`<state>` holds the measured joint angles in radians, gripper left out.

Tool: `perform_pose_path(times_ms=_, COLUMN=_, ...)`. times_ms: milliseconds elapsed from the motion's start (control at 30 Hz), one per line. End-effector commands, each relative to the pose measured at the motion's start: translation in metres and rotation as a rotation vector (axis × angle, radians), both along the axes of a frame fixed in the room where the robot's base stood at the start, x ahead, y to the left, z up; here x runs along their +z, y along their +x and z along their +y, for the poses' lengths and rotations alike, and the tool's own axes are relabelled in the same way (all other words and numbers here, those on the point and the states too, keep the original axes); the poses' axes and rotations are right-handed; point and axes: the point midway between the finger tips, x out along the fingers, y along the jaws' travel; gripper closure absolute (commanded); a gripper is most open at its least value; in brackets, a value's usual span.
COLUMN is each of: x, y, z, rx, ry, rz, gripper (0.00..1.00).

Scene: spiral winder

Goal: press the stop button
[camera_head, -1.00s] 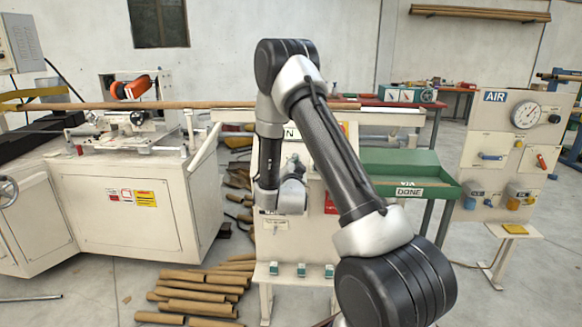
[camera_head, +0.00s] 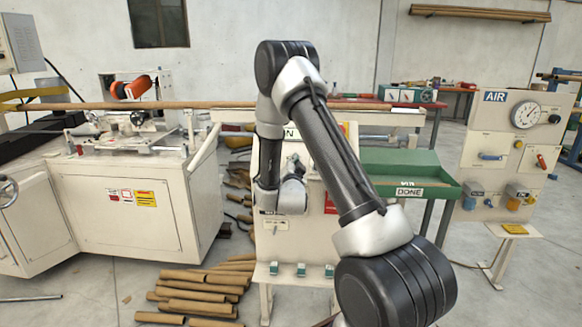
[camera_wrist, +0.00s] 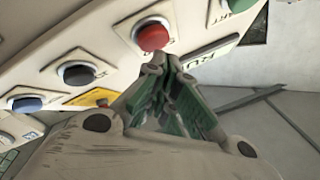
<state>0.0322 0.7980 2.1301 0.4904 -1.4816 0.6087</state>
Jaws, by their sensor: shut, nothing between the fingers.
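In the head view my arm stands in front of the control stand (camera_head: 325,245) and hides the buttons and my fingers.
Beside the red button are a black button (camera_wrist: 78,73), a blue button (camera_wrist: 27,103) and a partly seen green button (camera_wrist: 222,4). A green tray (camera_head: 410,168) marked DONE is right of the stand. Cardboard tubes (camera_head: 200,295) lie on the floor at left.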

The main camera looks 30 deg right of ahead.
Motion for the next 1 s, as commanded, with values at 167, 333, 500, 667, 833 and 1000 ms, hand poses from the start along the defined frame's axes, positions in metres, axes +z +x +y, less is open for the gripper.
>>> perform_pose_path(times_ms=167, x=-0.0023, y=0.0022, z=-0.0016, rx=0.0, ry=0.0, rz=0.0, gripper=1.0)
perform_pose_path(times_ms=333, x=-0.0022, y=0.0022, z=-0.0014, rx=0.0, ry=0.0, rz=0.0, gripper=1.0)
perform_pose_path(times_ms=500, x=-0.0026, y=0.0026, z=-0.0017, rx=0.0, ry=0.0, rz=0.0, gripper=1.0)
perform_pose_path(times_ms=667, x=-0.0038, y=0.0037, z=-0.0024, rx=0.0, ry=0.0, rz=0.0, gripper=1.0)
perform_pose_path(times_ms=833, x=-0.0052, y=0.0051, z=-0.0032, rx=0.0, ry=0.0, rz=0.0, gripper=1.0)
perform_pose_path(times_ms=1000, x=-0.0065, y=0.0064, z=-0.004, rx=0.001, ry=0.0, rz=0.001, gripper=1.0)
